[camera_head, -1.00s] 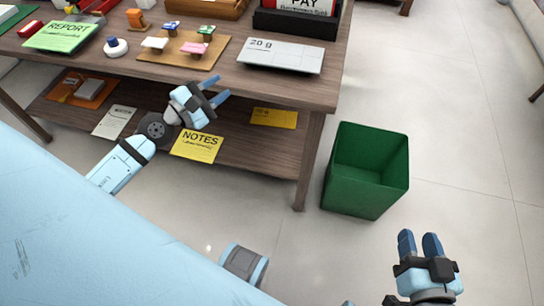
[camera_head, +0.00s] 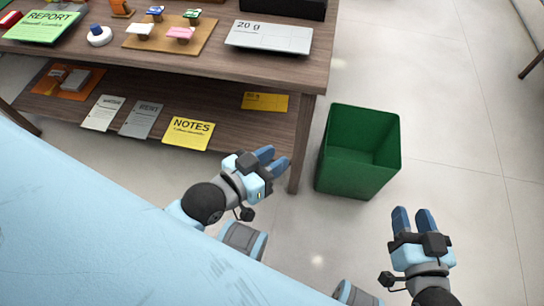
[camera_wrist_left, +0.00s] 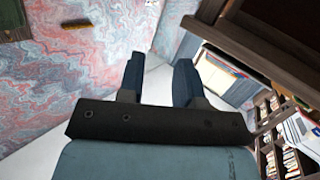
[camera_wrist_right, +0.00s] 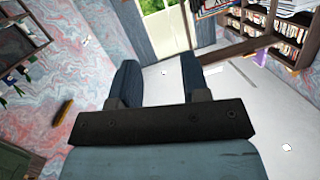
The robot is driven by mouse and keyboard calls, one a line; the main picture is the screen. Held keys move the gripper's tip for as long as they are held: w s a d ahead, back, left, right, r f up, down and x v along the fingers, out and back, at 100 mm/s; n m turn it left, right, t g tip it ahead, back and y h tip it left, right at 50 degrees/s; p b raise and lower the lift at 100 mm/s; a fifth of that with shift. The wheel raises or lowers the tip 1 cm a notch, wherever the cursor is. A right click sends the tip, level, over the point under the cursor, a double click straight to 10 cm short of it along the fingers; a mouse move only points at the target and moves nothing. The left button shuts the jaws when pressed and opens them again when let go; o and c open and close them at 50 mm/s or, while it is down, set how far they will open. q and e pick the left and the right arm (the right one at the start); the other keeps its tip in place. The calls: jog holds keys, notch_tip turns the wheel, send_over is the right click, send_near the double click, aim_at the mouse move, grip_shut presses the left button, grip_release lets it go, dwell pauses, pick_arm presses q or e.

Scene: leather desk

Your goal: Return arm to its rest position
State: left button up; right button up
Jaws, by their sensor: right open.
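My left gripper (camera_head: 274,162) is in front of the desk's front right leg, low and close to my body in the head view. Its two blue fingers stand apart with nothing between them, and the left wrist view shows the same open fingers (camera_wrist_left: 159,80). My right gripper (camera_head: 413,220) is at the lower right, over the floor and in front of the green bin. Its fingers are apart and empty, also in the right wrist view (camera_wrist_right: 160,82). Neither gripper touches anything that I can see.
The wooden desk (camera_head: 300,75) carries a scale (camera_head: 270,36), a stamp rack (camera_head: 185,40) and a green report (camera_head: 41,27). Its lower shelf (camera_head: 225,110) holds yellow notes (camera_head: 188,133) and papers. A green bin (camera_head: 345,165) stands right of the desk.

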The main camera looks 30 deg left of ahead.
pick_arm(q)
jog(key=s+a+r+g+y+p, duration=0.1)
jog(key=r+p, duration=0.5)
jog(key=p, duration=1)
jog(key=s+a+r+g+y+p, duration=0.2)
jog(key=a+r+p, duration=0.2)
jog(key=p, duration=1.3)
notch_tip(320, 180, up, 3)
jog(key=shift+s+f+g, duration=0.15)
jog(key=shift+s+g, duration=0.15)
jog(key=shift+s, duration=0.1)
pick_arm(e)
jog(key=s+d+r+g+h, duration=0.1)
jog(key=s+d+r, duration=0.1)
jog(key=r, duration=0.4)
jog(key=s+d+r+g+h, duration=0.1)
jog(key=d+r+g+h, duration=0.1)
jog(key=r, duration=0.4)
jog(key=shift+s+d+r+g, duration=0.3)
jog(key=shift+s+d+r, duration=0.1)
jog(key=shift+d, duration=0.15)
pick_arm(q)
jog(key=shift+a+f, duration=0.1)
pick_arm(e)
jog(key=shift+f, duration=0.15)
